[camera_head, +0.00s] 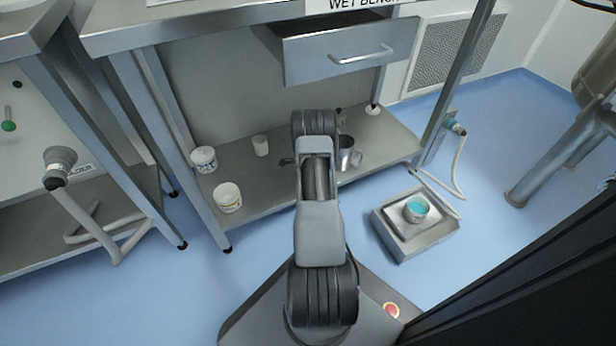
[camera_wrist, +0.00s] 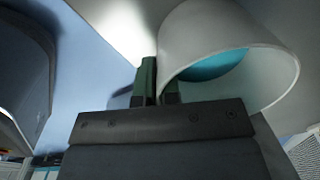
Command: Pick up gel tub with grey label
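No tub with a clearly grey label can be made out. On the bench's lower shelf, the head view shows a white tub with a blue-marked label (camera_head: 204,160), a white tub with a yellow-marked label (camera_head: 228,198) and a small plain whitish cup (camera_head: 261,145). My gripper is hidden behind my arm in the head view. In the wrist view, my gripper's dark green fingers (camera_wrist: 159,85) are close together beside a pale grey, round-rimmed container (camera_wrist: 205,30) with teal inside. Whether they touch or hold its wall is unclear.
A metal mug (camera_head: 346,152) stands on the lower shelf (camera_head: 385,140) right of my arm. A scale (camera_head: 412,242) on the floor carries a teal-filled cup (camera_head: 416,208). A drawer (camera_head: 335,52) hangs above the shelf. Blue floor (camera_head: 490,125) is clear at the right.

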